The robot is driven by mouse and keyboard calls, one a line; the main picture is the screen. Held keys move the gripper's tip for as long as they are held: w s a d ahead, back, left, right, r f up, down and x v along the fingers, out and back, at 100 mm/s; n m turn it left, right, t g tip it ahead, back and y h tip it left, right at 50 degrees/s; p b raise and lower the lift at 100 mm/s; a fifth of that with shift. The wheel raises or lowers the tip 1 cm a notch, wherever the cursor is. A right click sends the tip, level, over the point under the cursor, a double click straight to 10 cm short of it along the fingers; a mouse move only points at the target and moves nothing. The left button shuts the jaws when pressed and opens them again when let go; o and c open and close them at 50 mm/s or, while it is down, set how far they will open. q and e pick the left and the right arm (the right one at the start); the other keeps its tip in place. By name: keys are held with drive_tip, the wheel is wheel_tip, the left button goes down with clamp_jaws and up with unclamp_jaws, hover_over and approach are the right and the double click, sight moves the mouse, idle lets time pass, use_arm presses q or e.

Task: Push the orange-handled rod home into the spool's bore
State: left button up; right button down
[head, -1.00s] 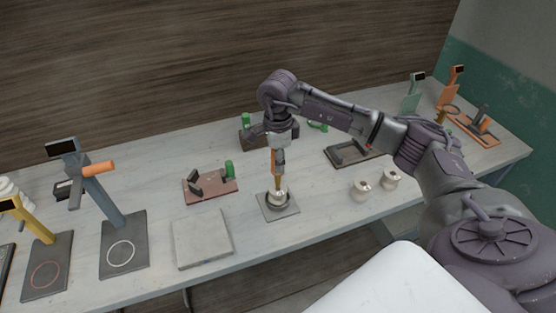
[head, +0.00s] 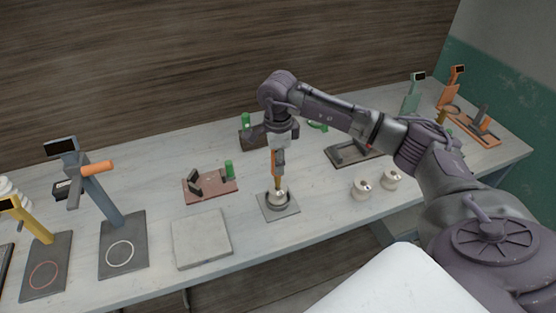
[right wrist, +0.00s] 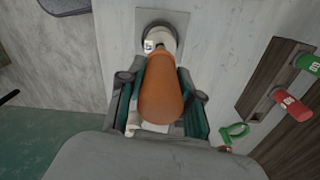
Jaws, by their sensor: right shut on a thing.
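My right gripper (head: 278,162) is shut on the orange-handled rod and points down over the spool. The orange handle (right wrist: 160,92) sits between its fingers in the right wrist view. The pale spool (head: 277,199) stands on a small grey square base (head: 291,209), and it also shows beyond the handle in the right wrist view (right wrist: 157,37). The rod looks upright in the head view, its lower end at the spool's top. How deep it sits in the bore cannot be told. My left gripper is not in view.
Two more pale spools (head: 361,188) (head: 391,179) stand right of the base. A flat grey slab (head: 202,239) lies to its left. A reddish board (head: 222,190) with a green-handled piece and a dark tray (head: 337,159) lie further back. Bare table surrounds the base.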

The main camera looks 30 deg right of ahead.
drive_tip(key=shift+f+b, duration=1.05)
drive_tip(key=shift+f, duration=0.3)
drive_tip(key=shift+f+b, duration=1.45)
drive_tip(key=shift+b, duration=1.05)
idle(4.2)
